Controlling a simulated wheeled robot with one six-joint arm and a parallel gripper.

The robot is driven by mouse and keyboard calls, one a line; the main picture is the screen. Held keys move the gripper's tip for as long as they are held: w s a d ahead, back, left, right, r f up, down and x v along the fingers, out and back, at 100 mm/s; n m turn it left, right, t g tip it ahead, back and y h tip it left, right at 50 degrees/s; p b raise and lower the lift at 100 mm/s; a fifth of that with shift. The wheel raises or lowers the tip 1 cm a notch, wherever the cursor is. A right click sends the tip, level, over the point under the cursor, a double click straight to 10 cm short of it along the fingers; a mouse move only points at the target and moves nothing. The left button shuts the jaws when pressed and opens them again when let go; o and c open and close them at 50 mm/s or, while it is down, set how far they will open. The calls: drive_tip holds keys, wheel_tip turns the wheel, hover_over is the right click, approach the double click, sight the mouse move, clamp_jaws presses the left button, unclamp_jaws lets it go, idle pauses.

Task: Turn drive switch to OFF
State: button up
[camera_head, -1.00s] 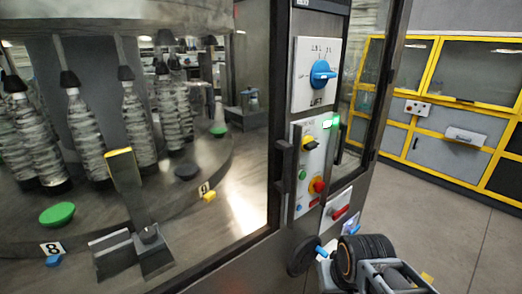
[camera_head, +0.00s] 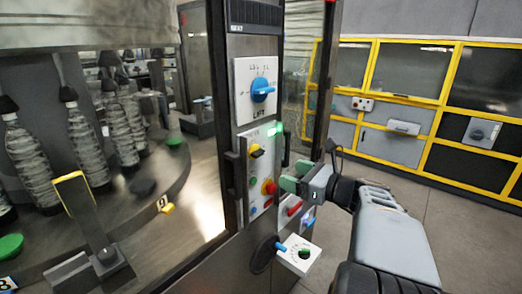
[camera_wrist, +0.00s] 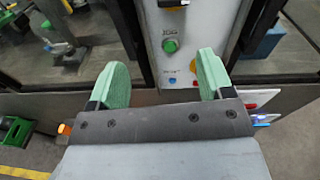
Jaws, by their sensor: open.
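My gripper (camera_head: 295,175) is open and empty, its pale green fingers pointing at the control column's lower panel (camera_head: 240,190). In the wrist view my gripper (camera_wrist: 160,72) has its fingers spread on either side of a green button (camera_wrist: 170,46) labelled JOG and a small blue button (camera_wrist: 172,81). The lower panel carries a yellow-and-black selector (camera_head: 256,151) and a red knob on yellow (camera_head: 269,187). Above is a blue LIFT knob (camera_head: 262,90). No readable label says which control is the drive switch. Contact with the panel is not visible.
A red-handled switch (camera_head: 292,207) sits low on the column. Below it are a black round part (camera_head: 263,254) and a white box with a dial (camera_head: 298,254). Bottles stand on a carousel (camera_head: 165,215) at left, behind the frame. Yellow-framed cabinets (camera_head: 400,95) stand at right, beyond open floor.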

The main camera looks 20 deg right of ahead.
sight(261, 153)
drive_tip(key=shift+m+t, duration=0.5)
drive_tip(key=shift+m, duration=0.1)
drive_tip(key=p+x, duration=0.1)
drive_tip(key=x, duration=0.3)
drive_tip(key=d+p+x, duration=0.1)
drive_tip(key=x, duration=0.3)
drive_tip(key=r+p+x, duration=0.1)
drive_tip(key=x, duration=0.4)
drive_tip(key=shift+w+d, duration=0.25)
drive_tip(key=shift+w, duration=0.1)
drive_tip(key=shift+c, duration=0.3)
drive_tip(key=c, duration=0.9)
